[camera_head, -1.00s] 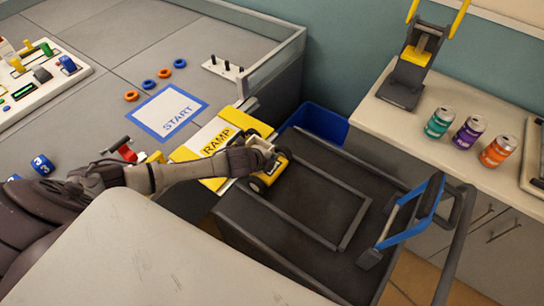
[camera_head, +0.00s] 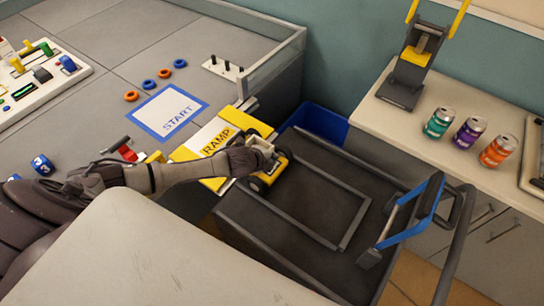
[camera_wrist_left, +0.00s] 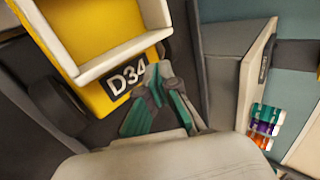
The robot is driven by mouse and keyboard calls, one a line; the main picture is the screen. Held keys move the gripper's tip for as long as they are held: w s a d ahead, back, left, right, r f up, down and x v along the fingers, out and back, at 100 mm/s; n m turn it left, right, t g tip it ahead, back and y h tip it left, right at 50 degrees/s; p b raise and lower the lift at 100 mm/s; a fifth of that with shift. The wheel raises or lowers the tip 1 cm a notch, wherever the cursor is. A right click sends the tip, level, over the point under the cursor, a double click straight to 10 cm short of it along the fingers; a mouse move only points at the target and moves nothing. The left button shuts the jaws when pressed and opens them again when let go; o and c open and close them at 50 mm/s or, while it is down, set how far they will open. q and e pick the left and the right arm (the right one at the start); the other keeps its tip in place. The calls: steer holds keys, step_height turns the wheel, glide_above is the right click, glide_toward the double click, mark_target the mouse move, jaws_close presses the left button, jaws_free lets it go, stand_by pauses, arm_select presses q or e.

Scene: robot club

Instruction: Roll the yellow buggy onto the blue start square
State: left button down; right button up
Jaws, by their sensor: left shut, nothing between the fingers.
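The yellow buggy (camera_head: 279,167) has dark wheels and sits at the left end of the dark cart deck, beside the yellow-edged ramp (camera_head: 187,153). My left gripper (camera_head: 264,148) reaches over the ramp to the buggy and hides part of it. In the left wrist view the shut, empty fingers (camera_wrist_left: 156,76) are close by the buggy's D34 plate (camera_wrist_left: 128,74); I cannot tell if they touch. The blue-bordered start square (camera_head: 160,108) lies flat on the grey table beyond the ramp, with nothing on it. My right gripper is not in view.
Several small rings (camera_head: 164,73) lie near the start square, and a red-black item (camera_head: 125,150) lies left of the ramp. Cans (camera_head: 468,132) stand on the right counter.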

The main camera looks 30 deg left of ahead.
mark_target(232, 139)
arm_select(q)
steer(key=shift+f, duration=0.15)
steer(key=shift+f+b, duration=0.95)
steer(key=shift+f, duration=0.55)
steer(key=shift+a, duration=0.1)
steer(key=shift+w+a, duration=0.15)
steer(key=shift+a, duration=0.95)
steer(key=shift+w+a, duration=0.15)
steer(key=shift+a, duration=0.75)
steer(key=shift+w+a, duration=0.15)
steer(key=shift+a, duration=0.7)
steer(key=shift+w+a, duration=0.2)
steer(key=shift+a, duration=1.1)
steer(key=shift+w+a, duration=0.15)
steer(key=shift+a, duration=1.15)
steer(key=shift+w+a+b, duration=0.2)
steer(key=shift+a+b, duration=0.25)
steer(key=shift+a, duration=1)
steer(key=shift+w+a+b, duration=0.2)
steer(key=shift+a+b, duration=0.3)
steer(key=shift+a, duration=1.05)
